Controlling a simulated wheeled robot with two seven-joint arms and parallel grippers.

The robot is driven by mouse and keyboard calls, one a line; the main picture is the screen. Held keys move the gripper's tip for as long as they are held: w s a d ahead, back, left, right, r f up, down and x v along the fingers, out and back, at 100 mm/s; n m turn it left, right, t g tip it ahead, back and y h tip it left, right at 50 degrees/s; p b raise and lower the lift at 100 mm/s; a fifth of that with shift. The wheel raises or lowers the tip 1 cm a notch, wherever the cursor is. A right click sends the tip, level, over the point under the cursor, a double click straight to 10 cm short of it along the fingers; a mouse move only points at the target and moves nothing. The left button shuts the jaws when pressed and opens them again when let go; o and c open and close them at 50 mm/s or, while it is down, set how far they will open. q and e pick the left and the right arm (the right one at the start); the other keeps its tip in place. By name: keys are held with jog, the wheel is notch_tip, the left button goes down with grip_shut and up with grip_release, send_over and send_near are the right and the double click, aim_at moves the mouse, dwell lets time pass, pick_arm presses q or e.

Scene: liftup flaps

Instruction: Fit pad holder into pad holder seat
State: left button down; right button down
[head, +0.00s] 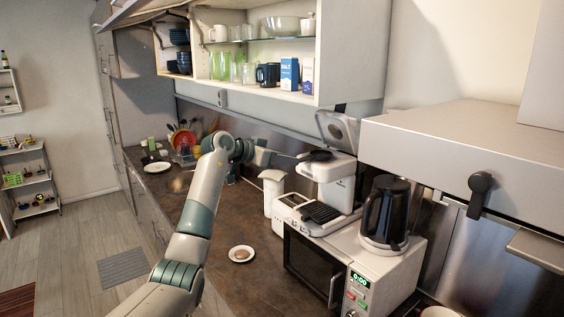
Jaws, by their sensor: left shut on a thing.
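The white coffee machine (340,188) stands at the back of the counter with its lid (338,130) raised. The dark round pad holder (319,155) is at the top of the machine, below the raised lid. My left gripper (280,158) reaches in from the left and is shut on the pad holder, on its handle side. The pad holder covers the seat, so I cannot tell whether it rests in it or hovers just above. My right gripper is not in view.
A microwave (316,268) with a black kettle (385,212) on top stands right of the machine. A small plate (241,254) with a round brown item lies on the counter (225,225). An open cupboard (345,50) hangs above. The counter around the plate is clear.

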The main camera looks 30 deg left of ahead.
pick_arm(q)
jog(key=shift+w+d+f, duration=0.3)
jog(key=shift+w+f, duration=0.4)
jog(key=shift+f, duration=0.05)
jog(key=c, duration=1.5)
grip_release()
jog(key=shift+c, duration=0.2)
